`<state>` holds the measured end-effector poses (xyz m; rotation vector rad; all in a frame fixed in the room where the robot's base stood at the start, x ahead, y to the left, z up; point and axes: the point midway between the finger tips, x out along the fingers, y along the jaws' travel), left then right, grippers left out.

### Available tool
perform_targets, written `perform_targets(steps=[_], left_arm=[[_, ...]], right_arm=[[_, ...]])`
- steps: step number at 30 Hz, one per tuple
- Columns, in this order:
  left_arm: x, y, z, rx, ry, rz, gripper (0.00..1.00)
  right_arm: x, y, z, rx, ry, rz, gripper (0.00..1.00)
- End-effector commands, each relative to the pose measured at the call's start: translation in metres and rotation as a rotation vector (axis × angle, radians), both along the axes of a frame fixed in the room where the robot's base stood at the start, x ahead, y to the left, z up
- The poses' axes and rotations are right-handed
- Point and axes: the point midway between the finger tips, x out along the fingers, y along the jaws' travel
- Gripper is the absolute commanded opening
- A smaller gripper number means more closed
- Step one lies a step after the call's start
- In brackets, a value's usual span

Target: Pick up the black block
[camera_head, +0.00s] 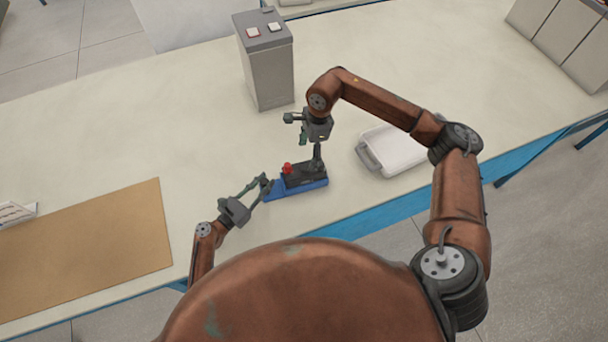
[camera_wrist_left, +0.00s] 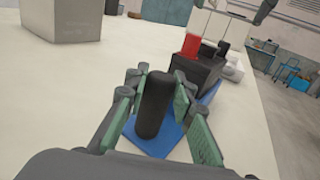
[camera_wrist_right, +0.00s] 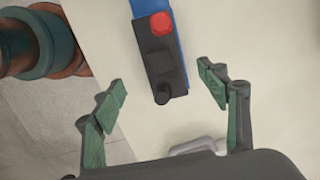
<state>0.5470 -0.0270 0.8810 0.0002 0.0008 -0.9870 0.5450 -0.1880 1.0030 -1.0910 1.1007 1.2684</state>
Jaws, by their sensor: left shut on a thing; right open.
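The black block (camera_head: 305,176) lies on a blue base (camera_head: 300,191) on the table, with a red knob (camera_head: 287,168) on top; the left wrist view also shows the block (camera_wrist_left: 197,73). In the right wrist view, the block (camera_wrist_right: 158,62) has a small black knob (camera_wrist_right: 162,94) at its near end. My left gripper (camera_head: 265,187) is shut on an upright black cylinder (camera_wrist_left: 153,105) at the left end of the blue base. My right gripper (camera_head: 304,140) is open, with the block's end between but beyond its fingers (camera_wrist_right: 163,85); no contact shows.
A tall grey box (camera_head: 266,65) stands behind. A brown mat (camera_head: 90,250) lies at left. Grey boxes (camera_head: 565,40) stand far right. Table between mat and grey box is clear.

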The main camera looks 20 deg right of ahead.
Motion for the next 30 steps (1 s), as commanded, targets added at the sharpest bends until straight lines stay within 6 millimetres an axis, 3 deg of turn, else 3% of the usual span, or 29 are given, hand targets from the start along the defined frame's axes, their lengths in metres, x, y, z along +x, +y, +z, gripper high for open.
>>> perform_targets(steps=[3,9,17,25,30], left_arm=[[0.000,0.000,0.001,0.000,-0.001,0.000,0.00],[0.000,0.000,0.001,-0.001,-0.001,0.000,0.00],[0.000,0.000,0.001,-0.001,-0.001,0.000,0.00],[0.000,0.000,0.001,-0.002,-0.001,0.000,0.00],[0.000,0.000,0.001,-0.001,-0.001,0.000,0.00]], right_arm=[[-0.002,0.004,-0.023,0.001,0.005,0.001,0.67],[-0.001,0.008,-0.050,0.000,0.004,0.002,0.67],[0.000,0.009,-0.065,0.000,0.003,0.003,0.67],[0.001,0.012,-0.103,0.001,0.004,0.003,0.67],[0.002,0.012,-0.108,-0.001,0.001,0.003,0.67]])
